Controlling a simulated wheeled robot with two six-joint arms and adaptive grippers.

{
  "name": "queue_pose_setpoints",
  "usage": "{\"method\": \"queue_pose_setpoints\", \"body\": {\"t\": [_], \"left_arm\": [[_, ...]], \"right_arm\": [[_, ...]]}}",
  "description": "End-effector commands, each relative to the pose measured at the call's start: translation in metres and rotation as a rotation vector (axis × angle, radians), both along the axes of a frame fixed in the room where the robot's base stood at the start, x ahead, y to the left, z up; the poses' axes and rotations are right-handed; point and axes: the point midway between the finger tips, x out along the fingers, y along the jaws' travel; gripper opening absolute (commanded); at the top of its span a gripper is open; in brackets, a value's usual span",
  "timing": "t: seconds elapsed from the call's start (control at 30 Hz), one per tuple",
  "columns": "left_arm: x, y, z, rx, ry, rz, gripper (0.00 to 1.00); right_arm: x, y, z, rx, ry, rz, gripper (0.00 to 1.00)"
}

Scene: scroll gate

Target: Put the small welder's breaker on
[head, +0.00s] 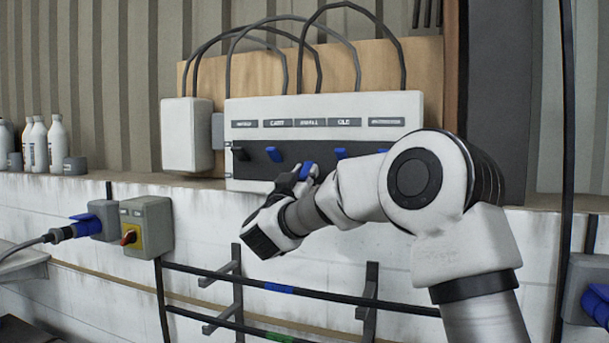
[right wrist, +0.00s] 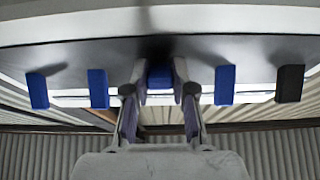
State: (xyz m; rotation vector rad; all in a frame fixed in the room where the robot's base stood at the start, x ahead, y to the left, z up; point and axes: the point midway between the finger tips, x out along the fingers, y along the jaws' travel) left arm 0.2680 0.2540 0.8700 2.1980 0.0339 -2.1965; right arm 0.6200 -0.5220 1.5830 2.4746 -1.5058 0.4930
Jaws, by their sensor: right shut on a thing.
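The breaker panel (head: 300,108) is a white box on a wooden board, with a dark strip holding a row of levers under small grey labels. The middle label looks like "SMALL", but the lettering is hard to read. My right gripper (head: 301,176) is at the middle blue lever (head: 308,169), below that label. In the right wrist view my right gripper (right wrist: 160,85) is shut on this lever (right wrist: 160,75), one finger on each side. The lever is partly hidden by the fingers. My left gripper is not in view.
Blue levers (head: 273,154) (head: 341,153) flank the held one closely; a black lever (head: 240,153) is at the panel's left end. Dark cables arch above. A rotary switch box (head: 146,228), blue plug (head: 86,226) and bottles (head: 57,143) are at left. Cable brackets (head: 237,290) project below the ledge.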

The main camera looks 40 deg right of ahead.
Motion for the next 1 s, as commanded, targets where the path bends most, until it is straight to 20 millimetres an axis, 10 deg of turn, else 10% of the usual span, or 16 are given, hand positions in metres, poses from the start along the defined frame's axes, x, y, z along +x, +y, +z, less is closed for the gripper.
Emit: {"method": "queue_pose_setpoints", "body": {"t": [1.0], "left_arm": [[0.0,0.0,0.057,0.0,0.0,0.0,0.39]], "right_arm": [[-0.003,0.007,0.028,0.594,0.303,0.005,0.0]]}}
